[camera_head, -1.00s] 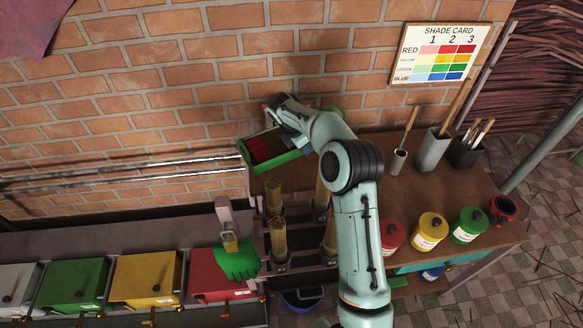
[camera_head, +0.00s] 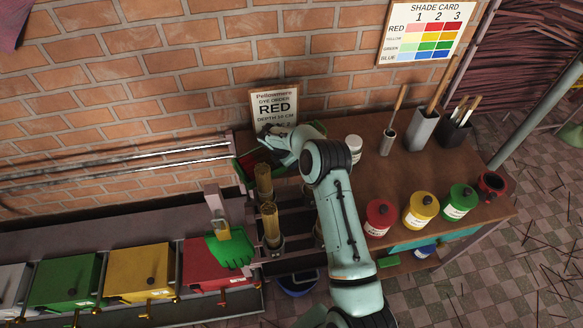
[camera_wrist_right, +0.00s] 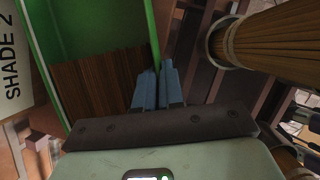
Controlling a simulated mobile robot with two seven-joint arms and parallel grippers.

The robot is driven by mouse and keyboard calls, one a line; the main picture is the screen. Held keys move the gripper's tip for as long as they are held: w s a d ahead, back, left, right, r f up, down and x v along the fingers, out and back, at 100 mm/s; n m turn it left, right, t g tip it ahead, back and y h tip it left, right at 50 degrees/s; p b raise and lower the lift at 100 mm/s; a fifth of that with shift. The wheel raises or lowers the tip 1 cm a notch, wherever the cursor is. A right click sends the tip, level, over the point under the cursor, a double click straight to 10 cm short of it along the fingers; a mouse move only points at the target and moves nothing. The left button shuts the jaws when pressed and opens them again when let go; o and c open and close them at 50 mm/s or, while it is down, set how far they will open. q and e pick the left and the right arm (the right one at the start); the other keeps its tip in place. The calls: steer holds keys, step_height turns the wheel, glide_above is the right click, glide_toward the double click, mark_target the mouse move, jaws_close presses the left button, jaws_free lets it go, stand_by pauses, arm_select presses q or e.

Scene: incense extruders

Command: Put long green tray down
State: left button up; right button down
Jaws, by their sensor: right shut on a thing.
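The long green tray shows best in the right wrist view (camera_wrist_right: 90,25), with brown sticks lying in it. I cannot tell whether the tray touches the bench. My left gripper is not in view.
Bundles of brown sticks (camera_head: 271,222) stand upright in a rack in front of the tray. A dye order sign (camera_head: 274,108) leans on the wall behind. A white jar (camera_head: 353,148) stands to the right. Red, yellow and green pots (camera_head: 420,210) line the bench's front right; bare wood lies behind them.

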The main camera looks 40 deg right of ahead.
step_height(320, 180, down, 3)
steer(key=shift+w, duration=0.1)
steer(key=c, duration=1.3)
jaws_free()
steer(key=shift+f, duration=0.15)
steer(key=shift+o, duration=0.2)
